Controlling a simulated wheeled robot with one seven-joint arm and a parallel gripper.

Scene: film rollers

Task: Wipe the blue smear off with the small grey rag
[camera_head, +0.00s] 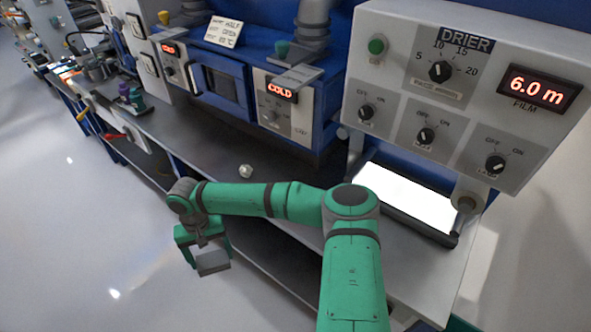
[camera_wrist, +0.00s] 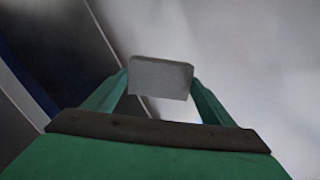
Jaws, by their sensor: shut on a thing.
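My gripper (camera_head: 205,250) hangs in front of the bench's front edge, with the pale floor behind it in the head view. It is shut on the small grey rag (camera_head: 213,262), which looks like a flat grey block. In the wrist view the rag (camera_wrist: 160,77) sits between the two green fingertips. I cannot make out a blue smear in either view; my arm covers part of the bench.
The dark bench top (camera_head: 210,140) has a small pale faceted object (camera_head: 245,171) on it. A lit white panel (camera_head: 405,200) lies at the right, below the drier control box (camera_head: 470,80). Blue machines line the back. Open floor (camera_head: 80,230) is at the left.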

